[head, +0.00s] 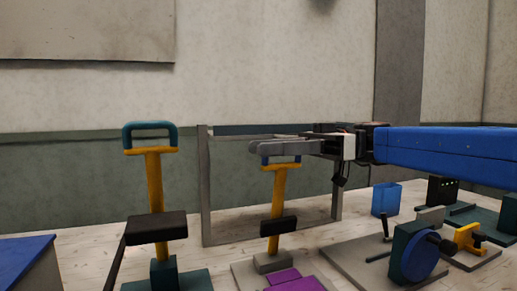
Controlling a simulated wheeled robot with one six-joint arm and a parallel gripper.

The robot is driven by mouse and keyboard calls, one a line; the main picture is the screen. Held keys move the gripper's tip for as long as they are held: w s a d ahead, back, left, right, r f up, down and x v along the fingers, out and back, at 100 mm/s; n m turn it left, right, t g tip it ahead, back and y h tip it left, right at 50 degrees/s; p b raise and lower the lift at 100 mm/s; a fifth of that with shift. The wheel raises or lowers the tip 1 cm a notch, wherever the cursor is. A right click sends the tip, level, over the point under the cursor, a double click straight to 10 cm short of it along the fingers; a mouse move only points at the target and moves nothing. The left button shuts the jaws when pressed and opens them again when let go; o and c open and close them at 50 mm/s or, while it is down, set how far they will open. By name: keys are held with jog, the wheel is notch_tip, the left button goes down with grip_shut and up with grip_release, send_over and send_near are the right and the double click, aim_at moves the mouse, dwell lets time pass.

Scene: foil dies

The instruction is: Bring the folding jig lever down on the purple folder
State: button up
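A purple folder (297,285) lies low in the centre, partly cut off by the bottom edge. A yellow lever (279,200) stands upright behind it on a grey base, with a dark block (278,226) partway up. The lever's blue handle (267,161) shows only in part at the top. My gripper (268,146) reaches in from the right, level with that handle, and its pale fingers hide most of it. I cannot tell whether the fingers are closed around the handle or only in front of it.
Another upright yellow lever (154,190) with a teal handle stands at left. A grey frame (205,195) stands behind the central lever. At right are a teal wheel device (419,255), a blue box (386,199) and a yellow clamp-like part (467,239). A blue-topped block (22,262) sits at lower left.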

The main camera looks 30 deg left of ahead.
jog(key=shift+x, duration=1.2)
jog(key=shift+c, duration=0.6)
grip_shut()
jog(key=shift+s, duration=0.1)
